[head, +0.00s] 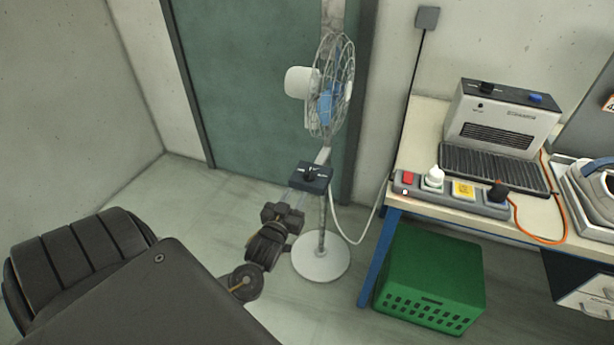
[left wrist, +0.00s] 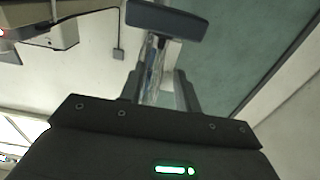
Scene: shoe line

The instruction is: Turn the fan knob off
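The white standing fan (head: 330,85) has a dark control box (head: 318,186) on its pole, with a black knob (head: 310,174) on the top face. The knob's pointer is too small to read for its setting. My left gripper (head: 297,196) is just below and left of the box, its fingers pointing up toward it. In the left wrist view the two fingers (left wrist: 161,88) stand apart with a gap between them. The box (left wrist: 166,20) is beyond their tips, and the knob is hidden there. My right gripper is not in view.
The fan's round white base (head: 320,262) stands on the floor, with a pale cable running right. A workbench (head: 425,125) carries a power strip (head: 452,196) and a heater-like unit (head: 500,120). A green crate (head: 430,265) is underneath.

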